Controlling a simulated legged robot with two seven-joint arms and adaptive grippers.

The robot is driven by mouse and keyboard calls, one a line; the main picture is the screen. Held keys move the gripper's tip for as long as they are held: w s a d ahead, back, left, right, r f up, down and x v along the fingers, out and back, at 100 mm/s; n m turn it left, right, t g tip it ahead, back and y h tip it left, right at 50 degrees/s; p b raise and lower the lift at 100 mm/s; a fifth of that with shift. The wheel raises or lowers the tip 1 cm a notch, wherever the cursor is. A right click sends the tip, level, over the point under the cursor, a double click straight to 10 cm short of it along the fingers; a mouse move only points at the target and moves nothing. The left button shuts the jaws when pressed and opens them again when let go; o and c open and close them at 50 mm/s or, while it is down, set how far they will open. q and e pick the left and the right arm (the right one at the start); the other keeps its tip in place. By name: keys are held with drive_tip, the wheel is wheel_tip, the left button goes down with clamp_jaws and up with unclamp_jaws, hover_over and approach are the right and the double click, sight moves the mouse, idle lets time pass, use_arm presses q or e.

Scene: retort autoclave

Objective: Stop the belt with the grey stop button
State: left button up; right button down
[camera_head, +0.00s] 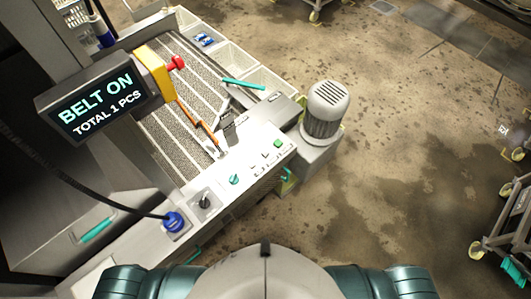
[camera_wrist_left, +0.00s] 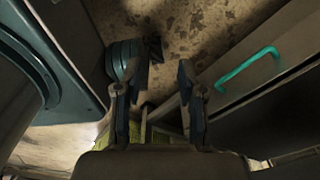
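The control panel (camera_head: 250,165) lies ahead of me along the near edge of the belt machine. A green button (camera_head: 278,143) sits near its right end. A grey stop button is too small to tell apart there. A teal knob (camera_head: 234,179) and a black knob (camera_head: 204,203) are further left. The display (camera_head: 92,102) reads "BELT ON" and "TOTAL 1 PCS". My left gripper (camera_wrist_left: 156,78) is open and empty in the left wrist view, apart from the panel. Neither gripper shows in the head view.
A red mushroom button on a yellow box (camera_head: 154,72) stands beside the display. A blue plug (camera_head: 174,221) with a black cable is at the panel's left. A motor (camera_head: 326,108) stands at the right. A drawer's teal handle (camera_wrist_left: 246,68) is right of my left gripper.

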use_arm(q)
drive_tip(key=shift+a, duration=0.15)
drive_tip(key=shift+c, duration=0.4)
drive_tip(key=shift+w, duration=0.3)
clamp_jaws()
idle(0.6)
